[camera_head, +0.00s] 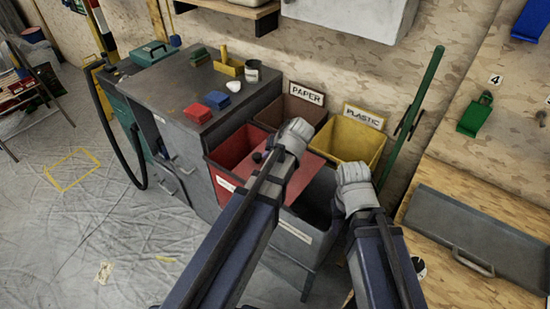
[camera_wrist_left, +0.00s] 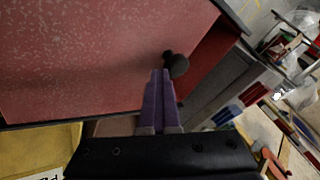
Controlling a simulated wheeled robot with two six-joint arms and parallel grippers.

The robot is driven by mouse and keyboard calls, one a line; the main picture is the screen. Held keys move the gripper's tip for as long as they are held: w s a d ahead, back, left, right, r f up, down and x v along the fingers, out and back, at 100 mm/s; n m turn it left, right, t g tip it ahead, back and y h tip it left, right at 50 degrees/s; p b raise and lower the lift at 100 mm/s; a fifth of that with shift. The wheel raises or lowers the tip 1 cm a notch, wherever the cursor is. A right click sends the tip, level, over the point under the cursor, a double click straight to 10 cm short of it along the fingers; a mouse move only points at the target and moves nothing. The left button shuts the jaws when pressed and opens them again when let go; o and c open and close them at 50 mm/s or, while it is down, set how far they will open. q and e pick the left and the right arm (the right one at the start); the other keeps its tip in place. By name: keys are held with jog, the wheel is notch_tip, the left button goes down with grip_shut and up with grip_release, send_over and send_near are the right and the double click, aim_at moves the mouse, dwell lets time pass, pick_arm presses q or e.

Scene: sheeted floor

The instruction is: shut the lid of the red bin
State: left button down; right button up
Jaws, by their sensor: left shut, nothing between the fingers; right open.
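The red bin (camera_head: 226,186) stands in front of the grey cabinet, and its left part is open at the top. Its red lid (camera_head: 307,172) reaches out to the right of the opening, beside the grey bin's mouth; my left arm hides part of it. The lid fills much of the left wrist view (camera_wrist_left: 90,55). A black knob (camera_wrist_left: 177,65) sits near the lid's edge. My left gripper (camera_wrist_left: 161,75) is shut and empty, its tips close beside the knob; contact is unclear. In the head view the arm hides these fingers. My right arm shows, but its fingers do not.
A brown paper bin (camera_head: 299,108) and a yellow plastic bin (camera_head: 352,141) stand behind. An open grey bin (camera_head: 292,240) is in front. Small blocks lie on the grey cabinet (camera_head: 170,88). A green pole (camera_head: 418,105) leans at the wall. The floor at left is mostly clear.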

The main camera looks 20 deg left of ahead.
pick_arm(q)
jog(key=w+a, duration=0.4)
jog(key=a, duration=0.8)
jog(key=shift+w+a, duration=0.15)
jog(key=shift+w, duration=0.05)
jog(key=shift+a+r, duration=0.1)
pick_arm(e)
jog(key=shift+d+r, duration=0.1)
